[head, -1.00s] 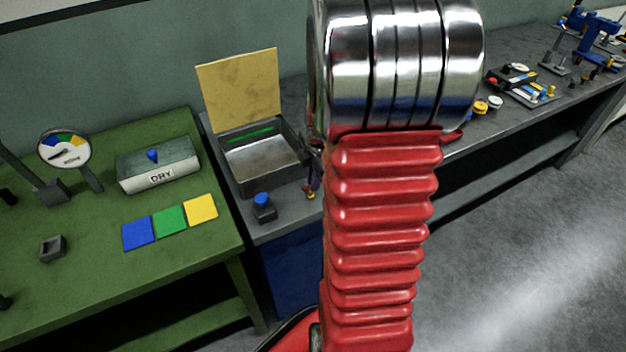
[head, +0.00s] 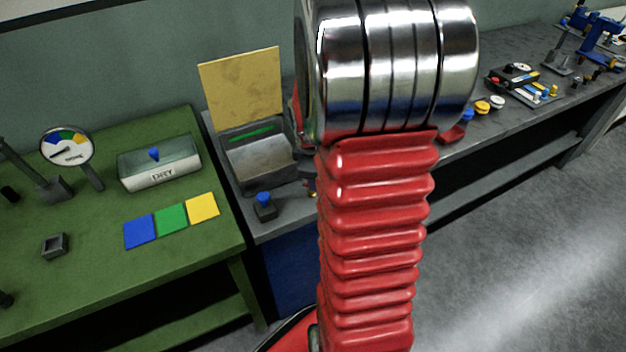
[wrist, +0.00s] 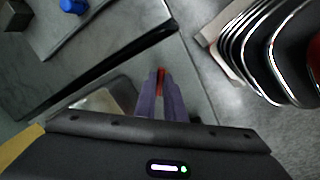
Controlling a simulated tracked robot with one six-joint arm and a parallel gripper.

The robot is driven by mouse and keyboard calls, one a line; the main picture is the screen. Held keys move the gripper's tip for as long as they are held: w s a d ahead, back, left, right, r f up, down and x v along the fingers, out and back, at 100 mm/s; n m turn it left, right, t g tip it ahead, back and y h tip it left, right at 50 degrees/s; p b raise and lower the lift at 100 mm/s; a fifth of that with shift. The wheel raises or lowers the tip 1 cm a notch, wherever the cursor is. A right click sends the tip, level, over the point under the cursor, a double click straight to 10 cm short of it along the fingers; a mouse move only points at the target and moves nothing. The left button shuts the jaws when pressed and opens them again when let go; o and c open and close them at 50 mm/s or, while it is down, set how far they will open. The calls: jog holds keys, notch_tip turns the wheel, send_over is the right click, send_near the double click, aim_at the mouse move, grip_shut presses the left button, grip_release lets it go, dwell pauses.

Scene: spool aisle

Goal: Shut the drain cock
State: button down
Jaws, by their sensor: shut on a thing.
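My gripper (wrist: 160,92) shows in the wrist view with its two purplish fingers close together. They are shut on a small red handle (wrist: 161,78), which appears to be the drain cock's. The handle is at the front right side of the grey metal tank (head: 257,186). In the head view my red arm and its chrome joint hide most of the gripper and the cock. Only a small brass bit (head: 313,194) shows at the arm's left edge. I cannot tell how far the handle is turned.
The tank's yellow lid (head: 242,88) stands open. A blue-knobbed block (head: 265,206) is in front of the tank. The green bench (head: 90,220) at left holds a dial gauge (head: 67,146), a box marked DRY (head: 160,168) and coloured tiles. Open floor lies at right.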

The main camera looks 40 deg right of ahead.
jog(key=m, duration=0.5)
jog(key=shift+w+a+g, duration=0.15)
jog(key=shift+g, duration=0.25)
jog(key=m, duration=0.3)
jog(key=m+g, duration=0.1)
jog(key=m, duration=0.1)
jog(key=shift+w+a+m, duration=0.1)
jog(key=shift+a+m, duration=0.1)
jog(key=shift+m, duration=0.2)
jog(key=c, duration=1.8)
grip_release()
jog(key=shift+c, duration=0.2)
notch_tip(320, 180, up, 14)
jog(key=a, duration=0.2)
jog(key=shift+w+a+f, duration=0.25)
jog(key=shift+w+a, duration=0.05)
jog(key=shift+w, duration=0.1)
